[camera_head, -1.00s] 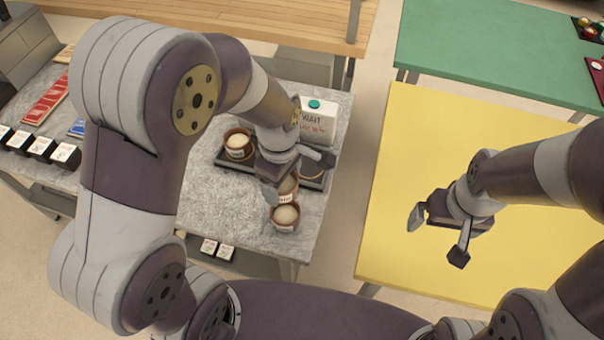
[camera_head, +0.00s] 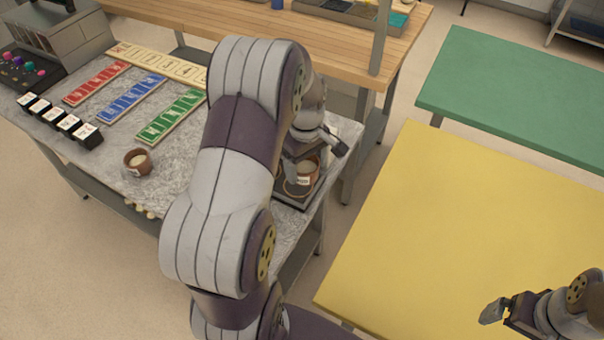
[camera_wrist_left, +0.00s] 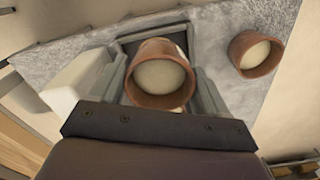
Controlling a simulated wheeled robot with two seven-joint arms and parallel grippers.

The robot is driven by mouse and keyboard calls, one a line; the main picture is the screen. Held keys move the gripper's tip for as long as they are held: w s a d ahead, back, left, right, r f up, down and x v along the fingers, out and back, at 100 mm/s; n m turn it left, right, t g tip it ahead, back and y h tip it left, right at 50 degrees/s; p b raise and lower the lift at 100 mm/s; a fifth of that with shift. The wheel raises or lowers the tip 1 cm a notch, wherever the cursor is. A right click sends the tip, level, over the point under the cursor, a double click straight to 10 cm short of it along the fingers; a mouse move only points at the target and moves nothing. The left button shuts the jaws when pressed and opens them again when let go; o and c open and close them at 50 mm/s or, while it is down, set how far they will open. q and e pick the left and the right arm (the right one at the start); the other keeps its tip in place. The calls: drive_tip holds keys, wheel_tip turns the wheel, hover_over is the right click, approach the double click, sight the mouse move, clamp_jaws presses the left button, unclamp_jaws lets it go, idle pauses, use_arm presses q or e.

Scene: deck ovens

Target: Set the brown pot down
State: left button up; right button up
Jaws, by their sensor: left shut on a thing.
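My left gripper (camera_head: 304,168) is shut on a brown pot (camera_head: 302,180) with a pale top and a white label. The pot (camera_wrist_left: 160,85) also shows between the fingers in the left wrist view. It is over or on a dark tray (camera_head: 291,198) at the right end of the grey counter; I cannot tell whether it touches. The tray's rim (camera_wrist_left: 122,42) shows behind the pot in the wrist view. My right gripper (camera_head: 500,314) is over the yellow table, with only part of it in frame.
Another brown pot (camera_head: 137,165) stands on the counter at the left; a second pot (camera_wrist_left: 243,66) shows in the wrist view. A white carton (camera_wrist_left: 75,78) stands beside the gripper. Coloured strips (camera_head: 130,98) and black boxes (camera_head: 60,120) lie farther left.

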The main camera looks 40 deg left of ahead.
sight(299, 175)
use_arm(q)
drive_tip(key=shift+w+a+f, duration=0.3)
drive_tip(key=shift+a+f, duration=0.4)
drive_tip(key=shift+a, duration=0.25)
drive_tip(key=f, duration=0.4)
drive_tip(key=shift+s+a, duration=0.1)
drive_tip(key=shift+a, duration=0.15)
drive_tip(key=shift+d, duration=0.1)
drive_tip(key=shift+f, duration=0.2)
drive_tip(key=o, duration=1.2)
drive_tip(key=shift+c, duration=0.2)
drive_tip(key=shift+m, duration=0.3)
drive_tip(key=r, duration=0.8)
drive_tip(key=d+r, duration=0.1)
drive_tip(key=r, duration=0.3)
drive_tip(key=shift+r, duration=0.1)
drive_tip(key=s+d+f+m+t, duration=0.1)
drive_tip(key=s+d+f+m, duration=0.1)
drive_tip(key=s+d+m, duration=0.9)
drive_tip(key=d+m, duration=0.3)
drive_tip(key=d, duration=0.1)
drive_tip(key=shift+s+f+m, duration=0.3)
